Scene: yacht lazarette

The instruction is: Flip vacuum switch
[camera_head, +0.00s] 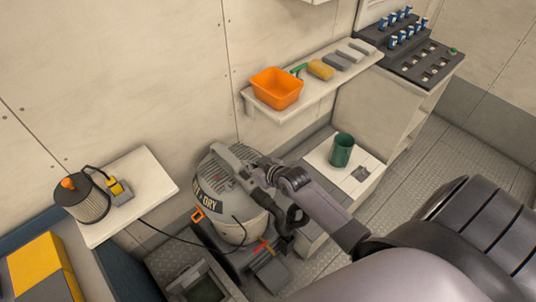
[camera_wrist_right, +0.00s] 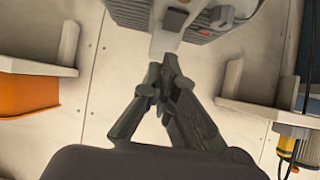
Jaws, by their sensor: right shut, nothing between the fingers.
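The grey vacuum (camera_head: 228,222) with "DRY" lettering stands on the floor below the wall. Its lid and light grey handle show in the wrist view (camera_wrist_right: 160,42), at the top of the picture. A small dark block that looks like the switch (camera_wrist_right: 176,19) sits on that handle part; its position cannot be read. My right gripper (camera_head: 259,174) is beside the top of the vacuum, near the handle. It is shut and empty, its fingertips (camera_wrist_right: 163,64) pointing at the lid, just short of the dark block; contact cannot be told. My left gripper is out of view.
A shelf (camera_head: 335,77) with an orange bin (camera_head: 276,88) is on the wall behind. A green cup (camera_head: 342,150) stands on a low white top right of the vacuum. A filter (camera_head: 82,200) sits on a ledge at left, with a cable running toward the vacuum.

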